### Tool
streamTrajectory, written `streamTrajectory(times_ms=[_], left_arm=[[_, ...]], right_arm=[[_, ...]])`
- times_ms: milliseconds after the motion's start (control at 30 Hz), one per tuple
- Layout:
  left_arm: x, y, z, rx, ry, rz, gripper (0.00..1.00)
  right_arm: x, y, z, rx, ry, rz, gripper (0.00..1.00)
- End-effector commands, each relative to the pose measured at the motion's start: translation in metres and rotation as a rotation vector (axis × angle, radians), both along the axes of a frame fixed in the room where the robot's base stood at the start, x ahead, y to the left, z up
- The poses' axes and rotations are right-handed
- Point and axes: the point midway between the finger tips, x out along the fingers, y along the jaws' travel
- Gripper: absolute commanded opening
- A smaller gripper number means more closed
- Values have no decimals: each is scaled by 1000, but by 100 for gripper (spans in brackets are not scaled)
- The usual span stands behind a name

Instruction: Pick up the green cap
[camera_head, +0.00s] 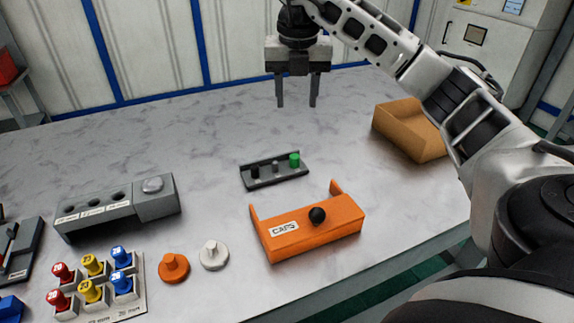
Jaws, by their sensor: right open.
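The green cap (294,159) is a small upright cylinder at the right end of a dark grey rack (262,183). A grey cap (275,166) and a black cap (255,171) stand beside it in the same rack. My right gripper (296,104) hangs above the far part of the table, pointing down, beyond the rack and apart from it. Its two fingers are apart with nothing between them. My left gripper is not in view.
An orange holder labelled CAPS (325,242) with a black knob stands in front of the rack. A brown box (408,134) is at right. A grey block with holes (95,215), orange (174,268) and white (213,256) knobs and several coloured pegs are at left. The table's far middle is clear.

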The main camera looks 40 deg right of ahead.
Motion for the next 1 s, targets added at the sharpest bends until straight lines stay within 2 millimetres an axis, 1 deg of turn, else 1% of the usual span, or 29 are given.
streamTrajectory(times_ms=[33,133,167,300,400,500,733,900,1000], left_arm=[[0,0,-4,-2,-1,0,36],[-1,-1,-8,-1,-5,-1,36],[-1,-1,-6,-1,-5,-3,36],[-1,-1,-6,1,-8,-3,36],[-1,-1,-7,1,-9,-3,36],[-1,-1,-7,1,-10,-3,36],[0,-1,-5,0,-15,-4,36],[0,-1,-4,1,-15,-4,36],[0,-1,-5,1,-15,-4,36]], right_arm=[[0,0,-11,0,2,1,46],[1,-2,-30,0,5,1,46],[2,-2,-35,0,5,0,46],[5,-5,-65,-1,6,1,46],[7,-6,-83,0,4,2,46],[8,-7,-95,0,1,2,46],[10,-8,-111,1,2,2,46],[12,-9,-137,0,4,2,46],[14,-10,-149,1,2,1,46]])
